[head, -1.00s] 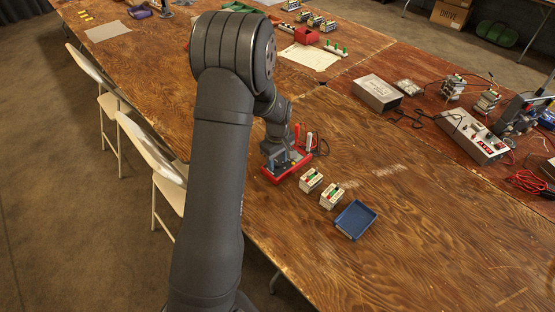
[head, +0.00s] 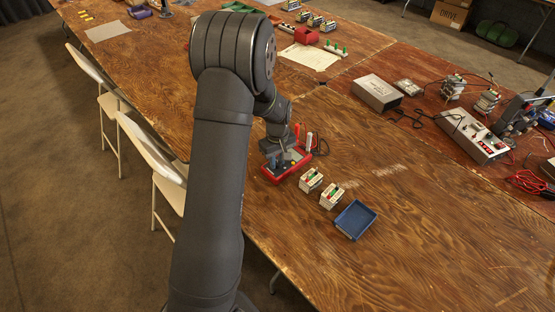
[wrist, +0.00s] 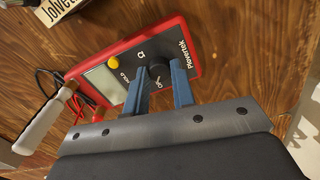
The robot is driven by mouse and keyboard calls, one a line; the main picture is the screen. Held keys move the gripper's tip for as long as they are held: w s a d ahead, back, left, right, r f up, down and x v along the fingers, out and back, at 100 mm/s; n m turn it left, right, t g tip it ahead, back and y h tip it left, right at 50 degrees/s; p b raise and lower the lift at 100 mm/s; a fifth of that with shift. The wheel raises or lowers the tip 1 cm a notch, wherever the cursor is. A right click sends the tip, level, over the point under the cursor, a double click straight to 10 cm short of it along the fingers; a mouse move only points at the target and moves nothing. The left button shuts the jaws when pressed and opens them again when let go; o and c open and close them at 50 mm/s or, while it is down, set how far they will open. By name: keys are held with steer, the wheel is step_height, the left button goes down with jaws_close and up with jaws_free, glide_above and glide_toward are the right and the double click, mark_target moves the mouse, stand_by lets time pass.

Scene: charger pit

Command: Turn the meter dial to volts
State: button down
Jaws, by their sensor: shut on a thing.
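The meter is a red-rimmed case with a grey screen, a yellow button and a dark round dial (wrist: 159,75). The dial's pointer is not clear, and the fingers cover part of the markings. In the head view the meter (head: 272,176) lies flat on the wooden table below my gripper (head: 278,163).
A red and a white-handled probe stand beside the meter, with dark leads behind. Two small terminal blocks (head: 311,180) (head: 331,196) and a blue tray (head: 355,220) stand to the right. A metal box (head: 377,93) and a power supply (head: 472,137) are farther right. The front right table is clear.

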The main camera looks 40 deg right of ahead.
mark_target(278, 163)
steer(key=m, duration=0.5)
steer(key=shift+m, duration=2.3)
steer(key=c, duration=1.2)
jaws_free()
step_height(278, 163, up, 18)
steer(key=shift+f, duration=0.25)
steer(key=shift+f, duration=0.1)
